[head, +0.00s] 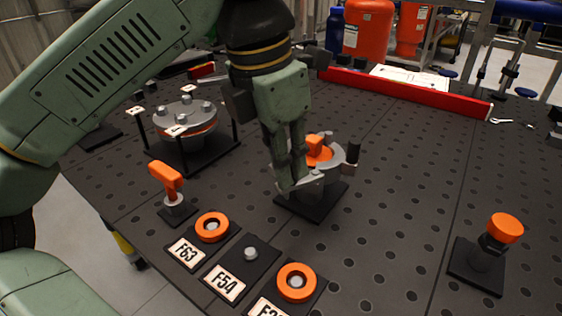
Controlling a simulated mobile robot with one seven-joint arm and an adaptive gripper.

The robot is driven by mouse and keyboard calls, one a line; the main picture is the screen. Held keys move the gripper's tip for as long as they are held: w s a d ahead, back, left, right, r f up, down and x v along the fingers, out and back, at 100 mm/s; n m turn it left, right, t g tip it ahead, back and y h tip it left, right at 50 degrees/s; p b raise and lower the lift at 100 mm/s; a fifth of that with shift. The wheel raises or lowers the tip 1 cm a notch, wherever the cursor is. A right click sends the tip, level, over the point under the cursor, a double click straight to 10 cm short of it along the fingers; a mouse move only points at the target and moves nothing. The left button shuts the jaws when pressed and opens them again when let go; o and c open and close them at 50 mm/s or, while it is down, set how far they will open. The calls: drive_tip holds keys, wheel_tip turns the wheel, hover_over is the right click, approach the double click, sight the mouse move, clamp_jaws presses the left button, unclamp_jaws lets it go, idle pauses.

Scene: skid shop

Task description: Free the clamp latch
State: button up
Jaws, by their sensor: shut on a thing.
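The clamp stands on a black base plate (312,206) near the middle of the bench. It has a grey metal ring body (335,172) with an orange part (318,150) on top and a dark knob (352,155) at its right. A light grey metal latch (310,184) shows low at its front. My gripper (289,185) comes down from above at the clamp's left front side. It is shut on the latch, with the fingertips low by the base plate. The fingers hide the left part of the clamp and the exact contact.
An orange T-handle (166,180) stands at front left. Labelled plates with orange rings (212,227) line the front edge. A round flanged fixture (182,118) stands at back left, an orange-capped knob (505,228) at right. A red beam (410,92) crosses the back.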

drive_tip(key=shift+s, duration=0.1)
drive_tip(key=shift+s+d, duration=0.25)
drive_tip(key=shift+d, duration=0.15)
drive_tip(key=o, duration=0.8)
drive_tip(key=shift+o, duration=0.2)
drive_tip(key=shift+o, duration=1.1)
drive_tip(key=shift+r, duration=0.1)
